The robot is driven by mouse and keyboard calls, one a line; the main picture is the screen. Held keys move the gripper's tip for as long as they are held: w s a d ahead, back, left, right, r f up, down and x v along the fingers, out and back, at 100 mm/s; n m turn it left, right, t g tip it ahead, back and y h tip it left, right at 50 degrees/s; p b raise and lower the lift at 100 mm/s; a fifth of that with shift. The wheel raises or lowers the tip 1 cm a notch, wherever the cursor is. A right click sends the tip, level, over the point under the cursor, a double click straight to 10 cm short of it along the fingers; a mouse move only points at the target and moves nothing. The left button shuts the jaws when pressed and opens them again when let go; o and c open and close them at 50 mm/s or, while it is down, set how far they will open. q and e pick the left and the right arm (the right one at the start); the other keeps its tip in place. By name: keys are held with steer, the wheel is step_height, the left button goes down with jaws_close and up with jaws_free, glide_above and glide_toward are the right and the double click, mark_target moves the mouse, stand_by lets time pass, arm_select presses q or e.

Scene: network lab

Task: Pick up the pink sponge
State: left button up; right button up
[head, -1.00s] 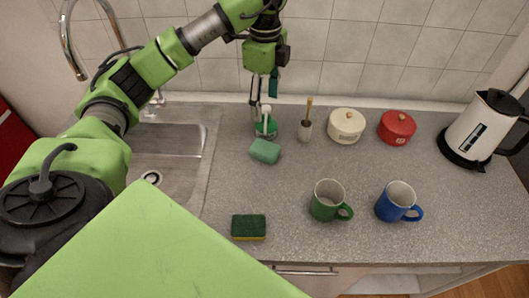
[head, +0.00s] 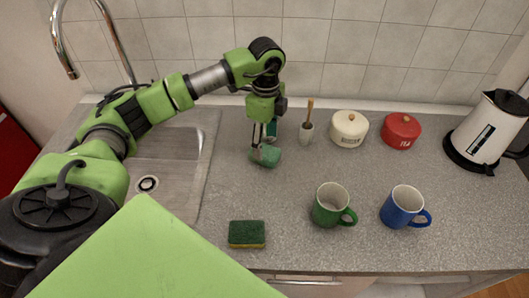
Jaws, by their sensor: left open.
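No pink sponge shows in the head view; the sponges I see are green. A teal-green sponge (head: 273,159) lies on the counter to the right of the sink. My left gripper (head: 264,153) points down at this sponge, with its open fingers at or just above it; I cannot tell whether they touch it. The gripper hides part of the sponge. A second sponge, dark green with a yellow underside (head: 247,235), lies near the counter's front edge. My right gripper is not in view.
A green object (head: 271,130) stands partly hidden behind my left gripper. A brush in a holder (head: 306,132), a cream pot (head: 348,130) and a red pot (head: 400,132) stand along the back. A green mug (head: 332,206), blue mug (head: 402,208) and kettle (head: 486,132) stand right. The sink (head: 170,145) is left.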

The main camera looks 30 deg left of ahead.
mark_target(266, 151)
arm_select(q)
step_height(266, 151, down, 4)
steer(key=shift+f+p, duration=0.1)
steer(key=shift+p, duration=1.1)
steer(key=shift+w+a+f, duration=0.1)
steer(key=shift+f, duration=0.45)
steer(key=c, duration=0.8)
